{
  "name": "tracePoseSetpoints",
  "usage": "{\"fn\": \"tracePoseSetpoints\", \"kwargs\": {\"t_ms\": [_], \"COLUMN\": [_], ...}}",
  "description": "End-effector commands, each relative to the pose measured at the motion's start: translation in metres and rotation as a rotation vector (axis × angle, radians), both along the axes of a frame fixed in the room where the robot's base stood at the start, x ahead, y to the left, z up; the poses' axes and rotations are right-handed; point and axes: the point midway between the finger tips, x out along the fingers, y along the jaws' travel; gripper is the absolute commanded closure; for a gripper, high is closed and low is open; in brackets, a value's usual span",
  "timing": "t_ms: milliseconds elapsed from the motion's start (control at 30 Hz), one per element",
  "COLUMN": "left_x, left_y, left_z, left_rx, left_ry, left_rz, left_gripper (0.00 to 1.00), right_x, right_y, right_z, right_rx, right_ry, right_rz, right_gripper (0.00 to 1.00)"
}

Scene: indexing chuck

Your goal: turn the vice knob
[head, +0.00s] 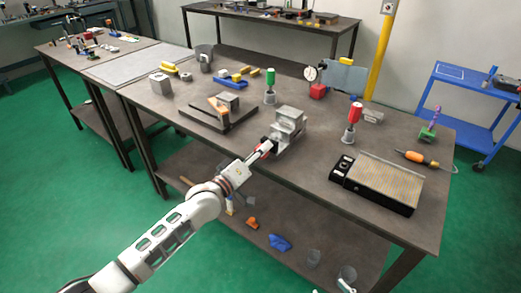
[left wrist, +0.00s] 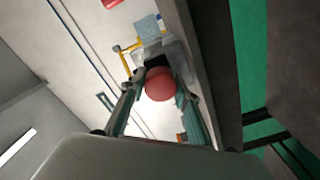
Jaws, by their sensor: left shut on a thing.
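The grey metal vice (head: 288,122) stands near the front edge of the workbench, and its body also shows behind the knob in the left wrist view (left wrist: 172,47). The round red vice knob (left wrist: 160,84) shows large between my fingers in the left wrist view. In the head view the gripper mostly hides the knob. My left gripper (head: 266,147) reaches in from the front left, at the near end of the vice. Its two fingers (left wrist: 161,92) are shut on the knob, one on each side. My right gripper is in neither view.
On the workbench (head: 327,143), a dark plate with blocks (head: 218,118) lies left of the vice. A green-handled tool (head: 270,85) and a red-handled tool (head: 353,115) stand upright behind and to the right. A patterned plate (head: 378,182) lies at the right front.

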Motion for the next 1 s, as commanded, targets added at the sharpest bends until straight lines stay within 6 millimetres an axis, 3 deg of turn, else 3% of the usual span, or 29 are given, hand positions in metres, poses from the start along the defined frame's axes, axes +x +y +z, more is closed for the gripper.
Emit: {"fn": "tracePoseSetpoints", "kwargs": {"t_ms": [400, 1000], "left_x": [-0.001, -0.001], "left_y": [-0.001, -0.002], "left_z": [0.001, 0.001], "left_rx": [0.323, 0.783], "left_ry": [-0.232, -0.568], "left_rz": [-0.001, -0.001], "left_gripper": [0.91, 0.91], "right_x": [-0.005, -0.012], "right_y": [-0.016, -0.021], "right_z": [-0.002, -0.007], "right_rx": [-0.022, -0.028], "right_ry": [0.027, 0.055], "right_rz": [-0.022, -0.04], "right_gripper": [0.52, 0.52]}}
